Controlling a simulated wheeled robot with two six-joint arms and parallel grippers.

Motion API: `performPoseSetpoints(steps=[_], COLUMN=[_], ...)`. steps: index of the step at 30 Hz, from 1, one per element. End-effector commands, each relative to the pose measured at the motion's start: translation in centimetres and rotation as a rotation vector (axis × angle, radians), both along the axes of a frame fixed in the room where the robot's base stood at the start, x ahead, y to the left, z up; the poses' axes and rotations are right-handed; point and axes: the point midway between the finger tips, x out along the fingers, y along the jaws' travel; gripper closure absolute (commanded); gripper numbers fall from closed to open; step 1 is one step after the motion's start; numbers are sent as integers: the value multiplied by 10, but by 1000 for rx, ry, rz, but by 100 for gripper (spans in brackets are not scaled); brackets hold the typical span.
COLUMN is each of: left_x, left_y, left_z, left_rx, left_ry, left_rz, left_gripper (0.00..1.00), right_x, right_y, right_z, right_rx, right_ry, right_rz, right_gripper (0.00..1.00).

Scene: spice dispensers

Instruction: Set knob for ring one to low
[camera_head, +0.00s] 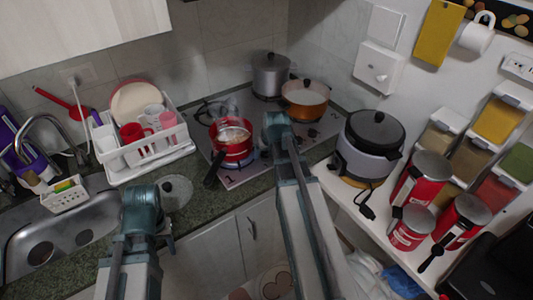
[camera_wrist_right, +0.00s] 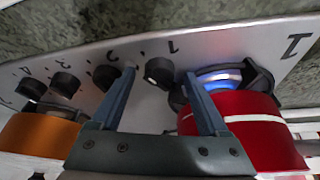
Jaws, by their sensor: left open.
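The knob for ring one (camera_wrist_right: 158,72) is black, beside a printed 1 on the metal stove panel (camera_wrist_right: 215,47) in the right wrist view. My right gripper (camera_wrist_right: 159,72) is open, with its fingertips on either side of this knob and visible gaps between. Ring one (camera_wrist_right: 222,78) glows blue under a red pot (camera_wrist_right: 250,112). In the head view the red pot (camera_head: 232,150) sits on the front left of the stove, and my right arm reaches over the stove (camera_head: 315,133). My left gripper (camera_head: 143,200) is open in front of the counter, left of the stove.
Knobs for ring two (camera_wrist_right: 105,77), ring three (camera_wrist_right: 65,84) and ring four (camera_wrist_right: 31,88) stand in a row. An orange pot (camera_head: 305,100) and a grey pot (camera_head: 270,75) are on the stove. A rice cooker (camera_head: 370,145) stands right; a dish rack (camera_head: 150,155) stands left.

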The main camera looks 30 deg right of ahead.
Motion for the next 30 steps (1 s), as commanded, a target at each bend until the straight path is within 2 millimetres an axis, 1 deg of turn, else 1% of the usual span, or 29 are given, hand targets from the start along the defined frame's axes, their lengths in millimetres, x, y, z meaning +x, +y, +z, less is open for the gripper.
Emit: performPoseSetpoints(steps=[8, 14, 20, 30], left_x=[0, 0, 0, 0], left_y=[0, 0, 0, 0], left_z=[4, 19, 47, 100], left_rx=[0, 0, 0, 0], left_ry=[0, 0, 0, 0], left_rz=[0, 0, 0, -2], left_gripper=[50, 50, 50, 50], right_x=[-1, -7, -17, -39], right_y=[0, 1, 3, 8], right_z=[4, 19, 47, 100], right_rx=[0, 0, 0, 0], right_ry=[0, 0, 0, 0], right_rz=[0, 0, 0, 0], right_gripper=[22, 22, 22, 22])
